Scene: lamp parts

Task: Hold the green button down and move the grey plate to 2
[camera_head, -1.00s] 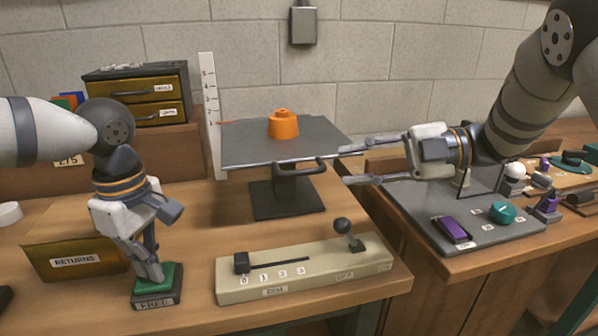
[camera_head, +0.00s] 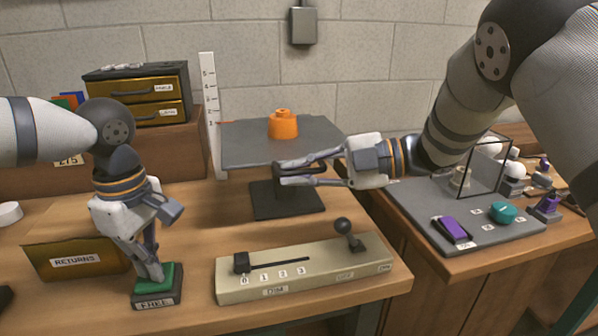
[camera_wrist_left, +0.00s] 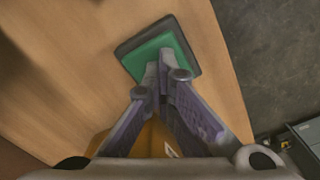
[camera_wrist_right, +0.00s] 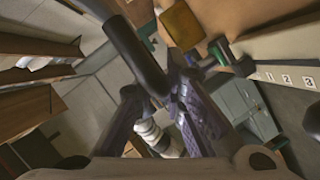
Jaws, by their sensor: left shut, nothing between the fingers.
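The grey plate (camera_head: 240,146) sits level on its stand, with an orange part (camera_head: 282,126) on top. A red pointer beside it is near 1 on the white upright scale (camera_head: 209,90). The green button (camera_head: 172,276) is on a small dark box at the front left. My left gripper (camera_head: 157,277) is shut and empty, its fingertips touching the button; they also cover part of it in the left wrist view (camera_wrist_left: 165,70).
A beige slider panel (camera_head: 310,270) marked 0 to 3 stands in front of the plate stand. A returns tray (camera_head: 75,258) is left of the button. A drawer unit (camera_head: 140,95) is behind left. A second bench with a grey control panel (camera_head: 480,235) is at right.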

